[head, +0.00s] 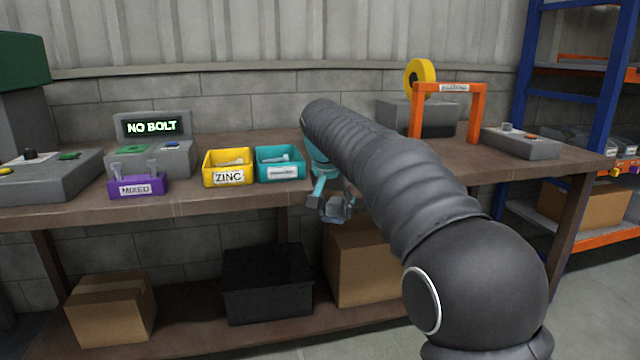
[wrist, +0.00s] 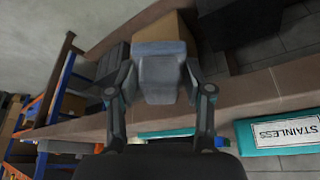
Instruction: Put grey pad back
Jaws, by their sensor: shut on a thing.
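The grey pad (wrist: 161,72) is a small block that fills the space between the fingers in the wrist view. My gripper (wrist: 160,88) is shut on it, one finger on each side. In the head view my gripper (head: 328,205) hangs just in front of the bench's front edge, right of the teal bin. The pad shows there as a small grey block (head: 338,210) at the fingertips, held in the air. My arm hides part of the bench behind it.
On the bench (head: 230,196) stand a purple MIXED bin (head: 137,187), a yellow ZINC bin (head: 229,168), a teal bin (head: 279,164), a NO BOLT display (head: 152,127) and an orange frame (head: 478,110). Boxes (head: 265,282) sit on the lower shelf. A blue rack (head: 530,75) stands at right.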

